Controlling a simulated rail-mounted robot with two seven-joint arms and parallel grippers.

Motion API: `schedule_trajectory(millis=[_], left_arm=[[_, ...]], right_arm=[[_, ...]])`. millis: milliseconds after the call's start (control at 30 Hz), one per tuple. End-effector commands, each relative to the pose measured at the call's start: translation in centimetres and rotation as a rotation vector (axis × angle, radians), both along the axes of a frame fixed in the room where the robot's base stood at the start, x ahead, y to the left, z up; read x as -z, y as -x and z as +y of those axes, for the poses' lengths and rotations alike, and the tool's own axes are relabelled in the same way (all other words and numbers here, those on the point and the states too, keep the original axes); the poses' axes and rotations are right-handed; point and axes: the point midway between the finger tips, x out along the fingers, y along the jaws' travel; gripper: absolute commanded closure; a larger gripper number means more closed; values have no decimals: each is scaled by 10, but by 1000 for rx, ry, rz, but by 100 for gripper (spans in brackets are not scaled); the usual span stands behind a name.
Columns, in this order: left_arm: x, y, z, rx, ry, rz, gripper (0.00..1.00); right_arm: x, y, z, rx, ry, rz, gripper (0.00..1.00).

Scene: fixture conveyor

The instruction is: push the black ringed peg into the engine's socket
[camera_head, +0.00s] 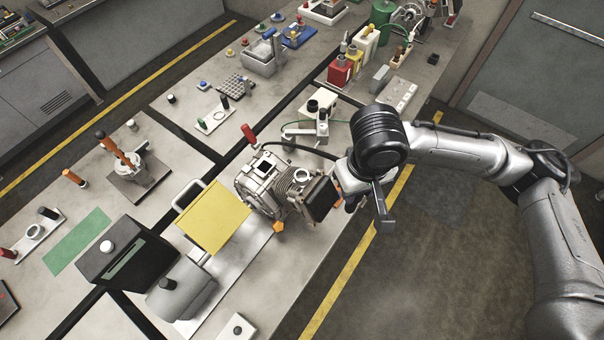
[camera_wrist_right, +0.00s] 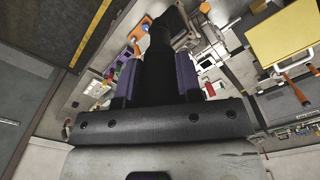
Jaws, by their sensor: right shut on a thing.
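The engine (camera_head: 270,185) sits on the bench in the head view, a grey metal block with a ribbed cylinder and a dark box on its right side. My right gripper (camera_wrist_right: 157,72) has purple finger pads and is shut on the black peg (camera_wrist_right: 156,82) in the right wrist view. The peg points away from the wrist; I cannot make out its rings. In the head view the right gripper (camera_head: 349,198) is just right of the engine's dark box, mostly hidden under my wrist. I cannot tell whether the peg touches the engine, and the socket cannot be made out. My left gripper is not in view.
A yellow panel (camera_head: 213,216) stands left of the engine. A red-handled thing (camera_head: 249,134) and a grey fixture (camera_head: 318,128) are behind it. Red and yellow canisters (camera_head: 340,70) stand farther back. The floor right of the bench is clear.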

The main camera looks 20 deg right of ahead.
Motion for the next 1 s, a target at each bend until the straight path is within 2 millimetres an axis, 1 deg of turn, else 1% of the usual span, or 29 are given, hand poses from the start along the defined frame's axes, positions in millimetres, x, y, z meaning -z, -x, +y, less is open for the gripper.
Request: schedule_trajectory(millis=[267,633,1000], left_arm=[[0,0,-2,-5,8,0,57],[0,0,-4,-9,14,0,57],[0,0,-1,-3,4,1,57]], right_arm=[[0,-2,0,6,0,-1,100],[0,-12,3,42,-1,-1,100],[0,-22,5,78,0,-1,100]])
